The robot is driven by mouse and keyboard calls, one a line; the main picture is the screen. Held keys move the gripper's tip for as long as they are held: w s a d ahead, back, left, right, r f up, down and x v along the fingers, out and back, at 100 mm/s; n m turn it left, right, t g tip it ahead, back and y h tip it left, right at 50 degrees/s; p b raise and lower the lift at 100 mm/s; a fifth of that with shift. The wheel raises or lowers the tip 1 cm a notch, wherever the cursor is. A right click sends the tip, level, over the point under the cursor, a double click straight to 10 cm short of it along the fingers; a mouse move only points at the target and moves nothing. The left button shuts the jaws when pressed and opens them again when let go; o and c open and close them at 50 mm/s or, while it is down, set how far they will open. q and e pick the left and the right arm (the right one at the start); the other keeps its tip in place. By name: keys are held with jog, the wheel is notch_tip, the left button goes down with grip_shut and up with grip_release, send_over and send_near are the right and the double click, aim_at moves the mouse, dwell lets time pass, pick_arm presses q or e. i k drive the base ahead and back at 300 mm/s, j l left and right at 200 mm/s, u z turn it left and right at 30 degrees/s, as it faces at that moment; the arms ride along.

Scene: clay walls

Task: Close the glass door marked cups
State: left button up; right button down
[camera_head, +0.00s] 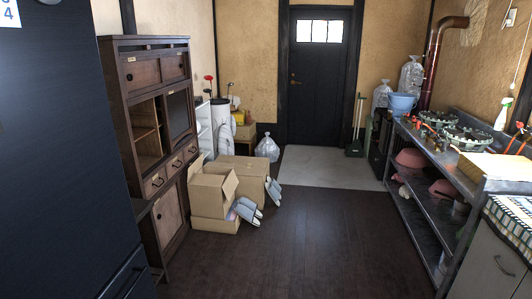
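A tall dark wooden cabinet (146,95) stands along the left wall in the head view. In its middle section, the left half is an open gap (147,130) with inner shelves showing. A dark framed pane (179,113), which looks like the glass door, covers the right half. Small pale labels sit near the top of the cabinet, too small to read, so I cannot tell which marks cups. Drawers and a lower wooden door are below. Neither of my grippers is in view.
A dark fridge (60,140) fills the near left and hides part of the cabinet's base. Cardboard boxes (214,188) with slippers (246,210) stand on the floor at the cabinet's far end. A metal counter (445,160) lines the right. The dark floor (310,235) between is clear.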

aim_at(177, 104)
jog(key=i+u, duration=0.1)
jog(key=i, duration=1.9)
